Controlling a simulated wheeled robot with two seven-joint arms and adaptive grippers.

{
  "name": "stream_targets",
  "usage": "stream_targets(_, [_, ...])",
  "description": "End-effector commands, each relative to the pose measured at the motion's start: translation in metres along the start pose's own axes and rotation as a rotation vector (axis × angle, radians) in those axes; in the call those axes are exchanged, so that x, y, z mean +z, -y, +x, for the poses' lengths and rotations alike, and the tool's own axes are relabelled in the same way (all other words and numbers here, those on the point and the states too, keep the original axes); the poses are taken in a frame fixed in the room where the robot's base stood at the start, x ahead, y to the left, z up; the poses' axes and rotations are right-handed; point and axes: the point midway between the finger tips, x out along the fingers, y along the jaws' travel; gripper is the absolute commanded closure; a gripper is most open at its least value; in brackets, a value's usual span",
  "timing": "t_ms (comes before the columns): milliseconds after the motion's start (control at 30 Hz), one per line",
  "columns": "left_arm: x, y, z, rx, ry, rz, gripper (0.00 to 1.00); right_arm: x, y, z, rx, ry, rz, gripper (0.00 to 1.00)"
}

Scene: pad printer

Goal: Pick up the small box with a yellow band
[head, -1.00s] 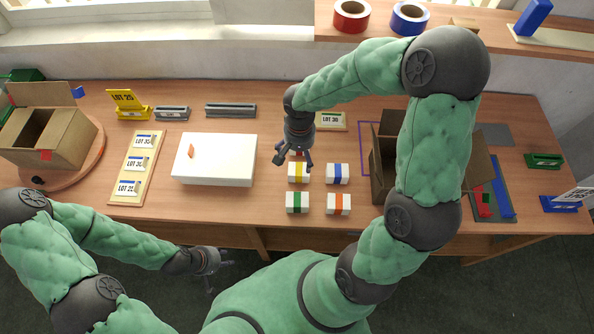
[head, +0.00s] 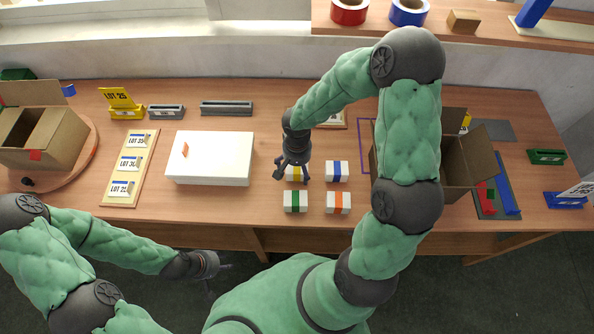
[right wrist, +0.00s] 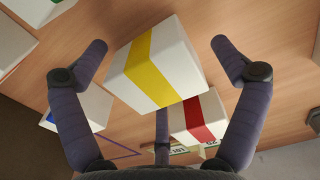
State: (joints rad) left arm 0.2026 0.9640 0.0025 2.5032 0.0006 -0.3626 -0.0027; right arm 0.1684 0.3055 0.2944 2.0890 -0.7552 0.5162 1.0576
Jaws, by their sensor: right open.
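The small white box with a yellow band (right wrist: 155,62) stands on the table. In the head view only part of it (head: 293,179) shows beneath my right gripper (head: 292,170). In the right wrist view my right gripper (right wrist: 160,48) is open, its fingers spread on both sides of the yellow-banded box, with visible gaps. It holds nothing. My left gripper (head: 218,277) is in front of the table edge, its fingers apart and empty.
Boxes with blue (head: 337,171), green (head: 295,201) and orange (head: 338,202) bands stand close by. A red-banded box (right wrist: 198,118) shows in the right wrist view. A white case (head: 210,158) is to the left, an open carton (head: 455,170) to the right.

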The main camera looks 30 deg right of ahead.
Motion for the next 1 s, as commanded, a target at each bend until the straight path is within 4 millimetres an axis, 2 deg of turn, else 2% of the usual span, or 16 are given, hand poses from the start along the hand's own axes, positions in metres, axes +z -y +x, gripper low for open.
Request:
stream_targets(67, [0.000,0.000,-0.001,0.000,0.000,0.000,0.64,0.000,0.000,-0.001,0.000,-0.001,0.000,0.04])
stream_targets(100, [0.000,0.000,-0.001,0.000,0.000,0.000,0.64,0.000,0.000,-0.001,0.000,-0.001,0.000,0.10])
stream_targets(333, [0.000,0.000,-0.001,0.000,0.000,0.000,0.64,0.000,0.000,-0.001,0.000,0.000,0.000,0.74])
stream_targets(767, [0.000,-0.001,-0.002,0.000,0.000,0.000,0.64,0.000,0.000,-0.004,-0.001,-0.001,0.001,0.75])
stream_targets(1000, [0.000,-0.004,-0.011,0.000,0.000,0.000,0.64,-0.001,0.000,-0.027,-0.001,-0.003,0.002,0.75])
